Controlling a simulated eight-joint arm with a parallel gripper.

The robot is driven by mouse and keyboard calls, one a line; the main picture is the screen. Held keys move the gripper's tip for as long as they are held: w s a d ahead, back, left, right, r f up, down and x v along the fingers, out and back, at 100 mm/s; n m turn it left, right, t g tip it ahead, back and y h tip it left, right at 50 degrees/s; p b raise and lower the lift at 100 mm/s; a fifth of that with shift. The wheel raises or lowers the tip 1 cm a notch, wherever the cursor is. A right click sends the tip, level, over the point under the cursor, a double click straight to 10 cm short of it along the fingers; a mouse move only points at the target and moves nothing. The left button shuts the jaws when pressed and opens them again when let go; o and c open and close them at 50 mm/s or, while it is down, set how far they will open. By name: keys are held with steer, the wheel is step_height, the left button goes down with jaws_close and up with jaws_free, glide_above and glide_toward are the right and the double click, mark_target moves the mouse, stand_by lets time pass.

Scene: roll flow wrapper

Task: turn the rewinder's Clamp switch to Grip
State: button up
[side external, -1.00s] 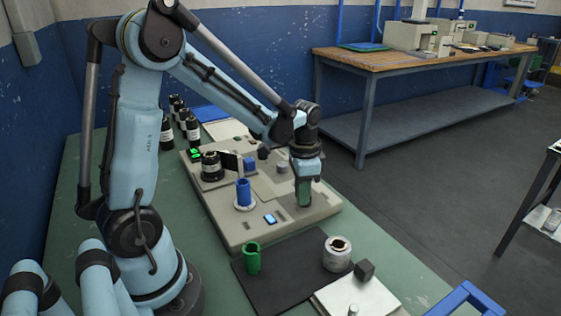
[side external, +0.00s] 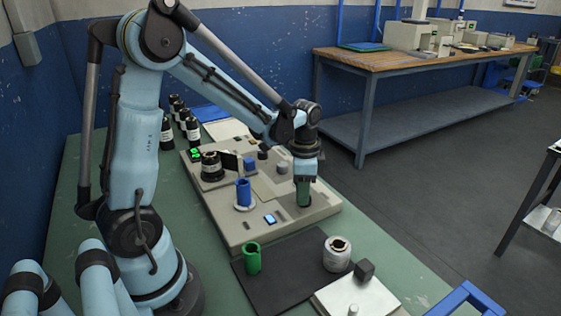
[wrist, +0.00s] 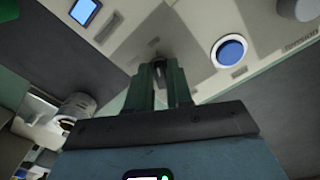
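My gripper (wrist: 160,66) points down at the right end of the pale rewinder panel (side external: 235,228). In the side view, its green fingers (side external: 303,190) reach the panel top. In the wrist view, a narrow gap shows between the two fingers, and a small dark part (wrist: 156,44) stands at their tips. It may be the Clamp switch, but I cannot read a label or see which way it points. Whether the fingers press on it is hidden.
A round blue button (wrist: 230,51) and a small blue screen (wrist: 84,12) are on the panel. A blue cylinder (side external: 243,192) and a dark roll (side external: 211,166) stand left of my gripper. A green cup (side external: 252,258) and a white roll (side external: 337,254) stand on the dark mat (side external: 290,280).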

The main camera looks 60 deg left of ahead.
steer(key=shift+o, duration=1.4)
step_height(320, 180, up, 12)
steer(key=shift+s+d, duration=0.1)
steer(key=s+d+f+n+t, duration=0.2)
steer(key=s+d+n+t, duration=0.4)
steer(key=d+t, duration=0.1)
steer(key=shift+s+d+f, duration=0.3)
steer(key=shift+s+d, duration=0.1)
steer(key=shift+d, duration=0.2)
